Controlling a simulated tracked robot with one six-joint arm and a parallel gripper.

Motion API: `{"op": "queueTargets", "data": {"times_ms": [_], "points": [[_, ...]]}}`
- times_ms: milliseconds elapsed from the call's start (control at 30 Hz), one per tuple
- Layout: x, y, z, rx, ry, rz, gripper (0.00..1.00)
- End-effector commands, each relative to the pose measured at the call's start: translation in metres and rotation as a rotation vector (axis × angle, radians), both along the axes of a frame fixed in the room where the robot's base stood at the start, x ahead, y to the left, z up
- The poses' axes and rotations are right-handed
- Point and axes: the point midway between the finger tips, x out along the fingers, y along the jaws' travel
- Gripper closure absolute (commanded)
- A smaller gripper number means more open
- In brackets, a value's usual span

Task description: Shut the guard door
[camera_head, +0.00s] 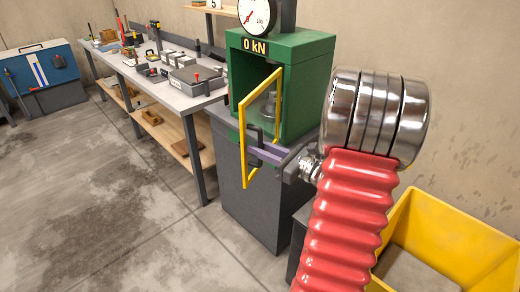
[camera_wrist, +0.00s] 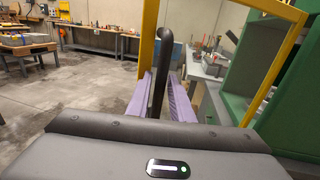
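The guard door (camera_head: 244,150) is a yellow frame on the green testing machine (camera_head: 310,75). It stands open, angled out from the machine's front. In the wrist view its near post (camera_wrist: 147,45) carries a dark bent handle (camera_wrist: 161,65), and its other post is nearer the green machine body (camera_wrist: 300,80). My gripper (camera_head: 257,153) has purple fingers and is at the door handle (camera_head: 252,135). In the wrist view my gripper (camera_wrist: 163,88) has its fingers apart, one on each side of the handle, with gaps visible. Part of the handle is hidden behind my gripper's body.
A workbench (camera_head: 185,95) with tools and boxes runs along the wall left of the machine. A yellow bin (camera_head: 465,240) stands at lower right, near my arm. A blue cabinet (camera_head: 40,75) is at far left. The concrete floor left of the door is clear.

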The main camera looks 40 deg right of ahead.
Motion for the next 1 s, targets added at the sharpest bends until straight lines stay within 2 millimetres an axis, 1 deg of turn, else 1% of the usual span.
{"op": "queueTargets", "data": {"times_ms": [33,300,1000], "points": [[-0.0001,0.0,0.0,0.0,0.0,0.0,0.81],[-0.0002,0.0002,0.0,0.0,0.0,0.0,1.0],[0.0013,0.0002,0.0,0.0,0.0,-0.004,1.0]]}}
